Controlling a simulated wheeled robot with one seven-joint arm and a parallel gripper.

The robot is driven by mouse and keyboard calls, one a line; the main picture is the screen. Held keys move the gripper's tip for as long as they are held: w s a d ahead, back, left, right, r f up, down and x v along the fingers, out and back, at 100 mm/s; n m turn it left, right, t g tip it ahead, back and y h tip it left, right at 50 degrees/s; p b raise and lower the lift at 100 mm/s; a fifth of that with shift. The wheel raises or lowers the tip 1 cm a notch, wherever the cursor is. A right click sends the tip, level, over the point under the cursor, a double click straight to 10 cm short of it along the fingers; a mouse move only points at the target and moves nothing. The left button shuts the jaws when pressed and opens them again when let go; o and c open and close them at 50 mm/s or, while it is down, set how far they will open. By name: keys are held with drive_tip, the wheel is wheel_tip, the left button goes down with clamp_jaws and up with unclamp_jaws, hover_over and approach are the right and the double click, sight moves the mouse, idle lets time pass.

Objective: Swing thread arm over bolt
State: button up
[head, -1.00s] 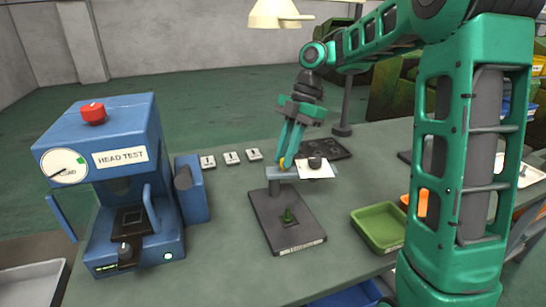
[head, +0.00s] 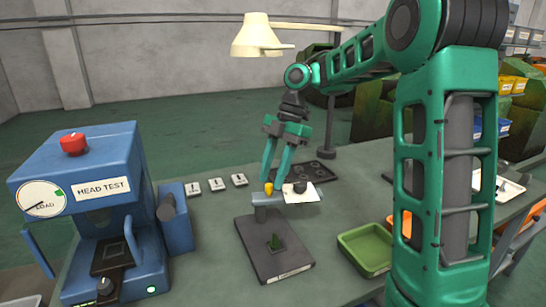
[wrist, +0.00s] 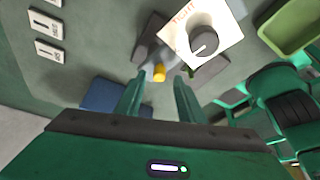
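The thread fixture has a dark base plate (head: 262,262) on the bench, with a short post at its back. A grey thread arm (head: 262,199) runs sideways from the post, with a yellow knob (head: 268,188) near its left end and a dark round knob on a white card (head: 304,195) at its right. A green bolt (head: 275,243) stands on the plate, in front of and apart from the arm. My gripper (head: 270,182) points down at the yellow knob. In the wrist view its fingers (wrist: 158,84) are apart, with the yellow knob just beyond and between the tips.
The blue head-test machine (head: 100,188) stands at left, with several small marked plates (head: 217,185) behind the fixture. A green tray (head: 368,250) sits to the right. A cream lamp (head: 257,38) stands behind, with a dark holed tray (head: 313,172) by its base.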

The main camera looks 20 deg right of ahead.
drive_tip(key=v, duration=0.9)
drive_tip(key=shift+d, duration=0.15)
idle(0.6)
